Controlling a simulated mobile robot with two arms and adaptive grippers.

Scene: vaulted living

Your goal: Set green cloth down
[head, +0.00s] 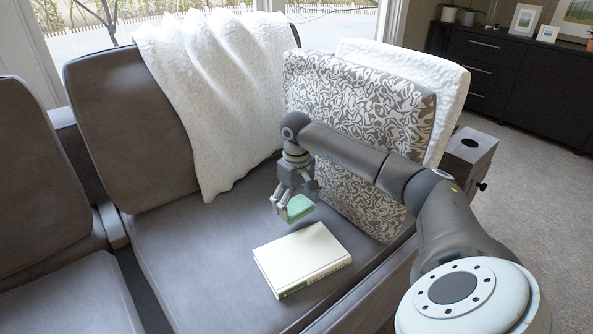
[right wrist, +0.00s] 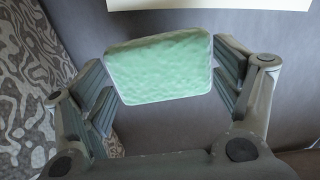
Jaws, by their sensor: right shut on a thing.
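The green cloth (head: 298,207) is a small pale green block-like piece with a bumpy surface. My right gripper (head: 296,205) is shut on it, above the grey sofa seat and just behind the book. In the right wrist view the green cloth (right wrist: 160,69) sits between the two fingers of my right gripper (right wrist: 158,80), with the grey seat behind it. I cannot tell how high above the seat it is. My left gripper is not in view.
A cream book (head: 303,258) lies on the sofa seat (head: 190,260) in front of the gripper. A patterned cushion (head: 355,110) and a white cushion (head: 450,95) lean at the right. A white throw (head: 215,90) hangs over the backrest. The seat left of the book is clear.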

